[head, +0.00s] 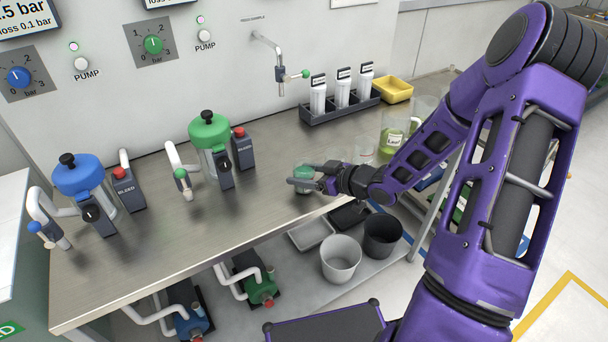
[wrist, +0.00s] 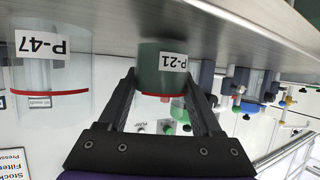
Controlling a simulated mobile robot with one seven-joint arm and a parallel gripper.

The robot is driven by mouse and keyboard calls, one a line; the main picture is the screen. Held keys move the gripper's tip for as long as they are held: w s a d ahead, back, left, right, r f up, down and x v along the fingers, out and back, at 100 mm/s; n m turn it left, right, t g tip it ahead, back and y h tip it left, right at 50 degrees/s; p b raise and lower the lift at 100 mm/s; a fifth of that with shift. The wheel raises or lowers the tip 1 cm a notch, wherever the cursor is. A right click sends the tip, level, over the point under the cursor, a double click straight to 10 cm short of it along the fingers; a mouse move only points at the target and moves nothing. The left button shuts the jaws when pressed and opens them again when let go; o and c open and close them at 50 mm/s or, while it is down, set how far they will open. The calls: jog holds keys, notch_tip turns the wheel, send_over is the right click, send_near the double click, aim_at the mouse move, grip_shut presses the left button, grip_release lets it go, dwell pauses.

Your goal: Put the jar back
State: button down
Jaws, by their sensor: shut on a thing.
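My gripper (head: 318,180) is shut on a clear jar (head: 303,172) with dark green contents near the bench's front edge. The wrist view is upside down; there the jar (wrist: 160,82) sits between my two fingers (wrist: 162,92). It carries a white label P-21 and a red line. It looks upright. I cannot tell whether its base touches the bench. A larger clear jar labelled P-47 (wrist: 50,75) with a red line stands left of it in the wrist view.
The steel bench (head: 250,215) is clear left of my gripper. A green-filled beaker (head: 392,142) stands behind my arm. A rack of white bottles (head: 341,105) and a yellow tray (head: 393,90) are at the back. Blue (head: 78,175) and green (head: 209,132) filter vessels stand left. Bins (head: 341,258) are below.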

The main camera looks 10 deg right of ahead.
jog(key=shift+f, duration=0.15)
jog(key=shift+c, duration=0.3)
grip_release()
jog(key=shift+r, duration=0.25)
jog(key=p+v, duration=0.2)
jog(key=v, duration=1)
jog(key=shift+f+p, duration=0.15)
jog(key=shift+p, duration=0.2)
